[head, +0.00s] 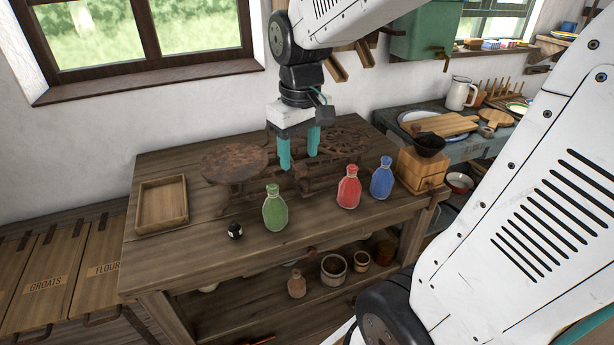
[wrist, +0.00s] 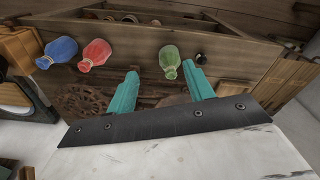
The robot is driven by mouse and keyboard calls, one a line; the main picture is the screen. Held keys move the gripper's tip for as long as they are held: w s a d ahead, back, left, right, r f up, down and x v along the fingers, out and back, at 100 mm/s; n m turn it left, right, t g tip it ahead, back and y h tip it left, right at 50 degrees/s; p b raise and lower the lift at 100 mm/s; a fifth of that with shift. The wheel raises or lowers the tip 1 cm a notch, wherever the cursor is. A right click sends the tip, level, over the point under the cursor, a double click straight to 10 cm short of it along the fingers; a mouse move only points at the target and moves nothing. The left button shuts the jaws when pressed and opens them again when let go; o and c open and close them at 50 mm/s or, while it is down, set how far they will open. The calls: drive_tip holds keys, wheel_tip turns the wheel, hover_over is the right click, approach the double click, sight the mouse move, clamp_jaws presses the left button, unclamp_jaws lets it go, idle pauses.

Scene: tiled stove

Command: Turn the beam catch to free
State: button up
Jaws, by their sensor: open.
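A rusty brown balance scale stands on the wooden table, with a solid round pan (head: 235,160) at left and an openwork pan (head: 345,142) at right. Its low beam and base (head: 318,183) run between them. My gripper (head: 299,164) points down over the middle of the scale, its two teal fingers apart with nothing held. I cannot tell whether the fingers touch the scale. The beam catch cannot be made out; the gripper may hide it. The wrist view shows the open fingers (wrist: 160,68) and the openwork pan (wrist: 85,102) beside them.
In front of the scale stand a green bottle (head: 275,210), a red bottle (head: 349,188) and a blue bottle (head: 382,179). A small black item (head: 235,230) lies near the front edge. An empty wooden tray (head: 162,204) is at left; a coffee grinder (head: 421,168) is at right.

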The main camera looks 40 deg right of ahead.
drive_tip(key=w+d+f, duration=0.5)
drive_tip(key=w, duration=0.2)
approach(305, 181)
drive_tip(key=shift+w+a+f+n+g, duration=0.1)
drive_tip(key=shift+f+n+g, duration=0.05)
drive_tip(key=shift+n+g, duration=0.15)
wheel_tip(305, 181, down, 7)
drive_tip(key=shift+w+f, duration=0.1)
drive_tip(key=shift+f, duration=0.6)
drive_tip(key=c, duration=1)
